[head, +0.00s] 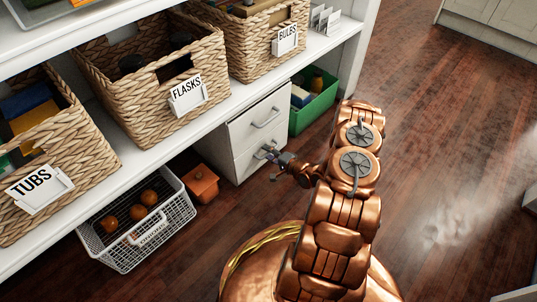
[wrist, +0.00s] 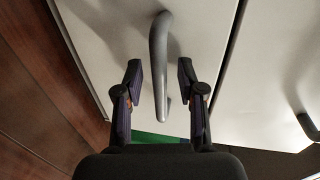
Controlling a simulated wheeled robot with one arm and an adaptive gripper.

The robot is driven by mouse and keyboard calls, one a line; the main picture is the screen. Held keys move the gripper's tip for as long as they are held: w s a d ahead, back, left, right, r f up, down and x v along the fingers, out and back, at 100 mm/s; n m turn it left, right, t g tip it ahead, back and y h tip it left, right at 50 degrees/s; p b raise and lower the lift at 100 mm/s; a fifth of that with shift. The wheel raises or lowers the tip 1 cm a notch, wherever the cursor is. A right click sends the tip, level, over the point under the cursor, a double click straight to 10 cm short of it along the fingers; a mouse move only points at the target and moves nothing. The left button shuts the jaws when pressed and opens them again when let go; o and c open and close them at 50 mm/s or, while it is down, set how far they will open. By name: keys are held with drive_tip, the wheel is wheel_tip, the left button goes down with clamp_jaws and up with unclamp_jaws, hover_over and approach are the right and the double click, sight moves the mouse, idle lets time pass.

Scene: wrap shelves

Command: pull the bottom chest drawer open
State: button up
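The white chest (head: 240,128) stands under the shelf with two drawers, one above the other. The bottom drawer (head: 246,160) looks shut, its front in line with the top one. Its grey bar handle (wrist: 158,45) stands between my fingers in the wrist view, with a gap on both sides. My gripper (wrist: 160,80) is open around the handle's near part and does not visibly touch it. In the head view my gripper (head: 270,153) is at the bottom drawer's front and hides most of that handle.
The top drawer's handle (head: 266,118) is just above. The wooden floor (head: 440,130) to the right is clear.

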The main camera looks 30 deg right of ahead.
drive_tip(key=shift+c, duration=0.3)
clamp_jaws()
idle(0.5)
